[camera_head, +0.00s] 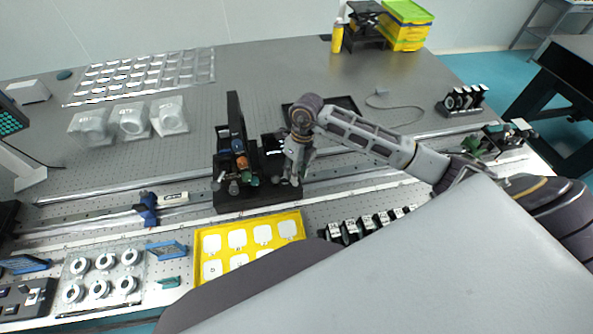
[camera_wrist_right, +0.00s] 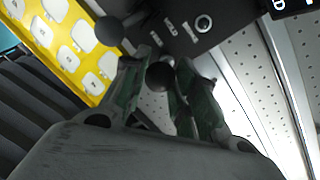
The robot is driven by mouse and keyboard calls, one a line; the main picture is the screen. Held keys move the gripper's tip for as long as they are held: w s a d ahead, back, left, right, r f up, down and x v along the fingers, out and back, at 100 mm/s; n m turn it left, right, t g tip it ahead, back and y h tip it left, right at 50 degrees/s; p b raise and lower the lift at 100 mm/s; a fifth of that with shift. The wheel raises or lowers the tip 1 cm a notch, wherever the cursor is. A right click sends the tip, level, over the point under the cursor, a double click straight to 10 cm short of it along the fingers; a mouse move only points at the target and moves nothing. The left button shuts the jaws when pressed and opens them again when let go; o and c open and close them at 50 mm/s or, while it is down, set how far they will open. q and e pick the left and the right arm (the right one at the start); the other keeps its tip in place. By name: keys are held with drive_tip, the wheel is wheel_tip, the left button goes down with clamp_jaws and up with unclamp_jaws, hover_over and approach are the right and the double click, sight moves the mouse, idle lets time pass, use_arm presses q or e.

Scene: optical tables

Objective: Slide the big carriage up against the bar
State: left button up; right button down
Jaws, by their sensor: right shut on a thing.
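The big carriage (camera_head: 240,203) is a black block with a tall upright plate and coloured parts. It sits across the long metal rails near mid-table. My right gripper (camera_head: 293,178) reaches down at the carriage's right end. In the right wrist view its fingers (camera_wrist_right: 160,78) are shut around a dark round knob (camera_wrist_right: 160,75) beside the carriage's black plate (camera_wrist_right: 235,15). Which piece is the bar is not clear; a blue clamp (camera_head: 148,212) with a pale bar-like piece (camera_head: 173,198) is on the rails to the left, apart from the carriage. My left gripper is not in view.
A yellow tray (camera_head: 200,255) with white squares lies just in front of the carriage. Several black mounts (camera_head: 350,232) stand at its right. Bagged parts (camera_head: 131,120) lie behind the rails. The rail between clamp and carriage looks clear.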

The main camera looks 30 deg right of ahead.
drive_tip(key=b, duration=0.2)
hover_over(267, 188)
drive_tip(key=shift+a, duration=0.1)
idle(0.3)
drive_tip(key=c, duration=1.1)
unclamp_jaws()
drive_tip(key=shift+r, duration=0.1)
wheel_tip(267, 188, up, 12)
drive_tip(key=d, duration=0.2)
drive_tip(key=shift+w+d+f, duration=0.2)
drive_tip(key=shift+w, duration=0.15)
